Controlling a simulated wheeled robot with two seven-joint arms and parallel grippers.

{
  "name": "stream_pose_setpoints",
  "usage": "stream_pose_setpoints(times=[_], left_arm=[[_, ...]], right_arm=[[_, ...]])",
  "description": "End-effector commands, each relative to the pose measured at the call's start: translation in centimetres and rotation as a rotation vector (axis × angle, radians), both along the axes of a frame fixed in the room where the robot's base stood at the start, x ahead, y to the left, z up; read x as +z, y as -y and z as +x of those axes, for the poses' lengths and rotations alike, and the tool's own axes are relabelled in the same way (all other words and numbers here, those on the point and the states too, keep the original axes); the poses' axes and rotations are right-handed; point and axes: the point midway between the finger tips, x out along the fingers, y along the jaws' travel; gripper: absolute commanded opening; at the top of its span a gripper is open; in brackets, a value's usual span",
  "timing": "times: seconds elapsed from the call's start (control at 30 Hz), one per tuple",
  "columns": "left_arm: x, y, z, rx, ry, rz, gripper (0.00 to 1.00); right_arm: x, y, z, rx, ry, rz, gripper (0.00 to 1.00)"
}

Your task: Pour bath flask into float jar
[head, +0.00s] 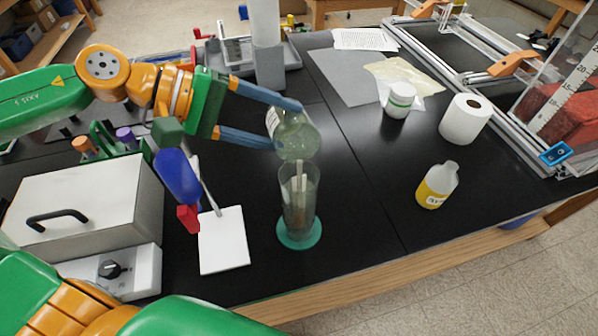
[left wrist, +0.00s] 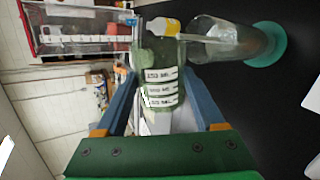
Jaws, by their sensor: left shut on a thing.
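My left gripper (head: 286,124) is shut on the bath flask (head: 298,137), a clear greenish vessel with white labels. The flask is tilted just above the mouth of the float jar (head: 299,205). The float jar is a tall clear cylinder standing upright on a round green base, with a pale stick-like thing inside. In the left wrist view, the flask (left wrist: 158,75) lies between the blue fingers (left wrist: 163,108), and the jar (left wrist: 228,42) is beside it. I cannot tell whether liquid is running out, or whether flask and jar touch. My right gripper is not in view.
A white pad (head: 223,241) lies left of the jar. A blue and red tool (head: 178,178) and a grey box with a handle (head: 85,212) are further left. A yellow-filled bottle (head: 437,186), a paper roll (head: 465,119) and a white tub (head: 399,100) stand right.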

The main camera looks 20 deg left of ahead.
Motion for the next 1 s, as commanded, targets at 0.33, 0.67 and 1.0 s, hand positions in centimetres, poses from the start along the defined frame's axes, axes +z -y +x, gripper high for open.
stream_pose_setpoints(times=[0.33, 0.67, 1.0], left_arm=[[0.1, 0.0, 0.0, 0.0, 0.024, 0.015, 0.02], [0.2, 0.1, -0.1, 0.0, 0.051, 0.033, 0.02], [0.4, 0.2, -0.3, 0.0, 0.078, 0.052, 0.02]], right_arm=[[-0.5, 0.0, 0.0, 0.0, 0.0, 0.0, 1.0], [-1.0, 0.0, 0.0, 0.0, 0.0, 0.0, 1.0], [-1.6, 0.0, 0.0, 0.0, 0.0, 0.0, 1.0]])
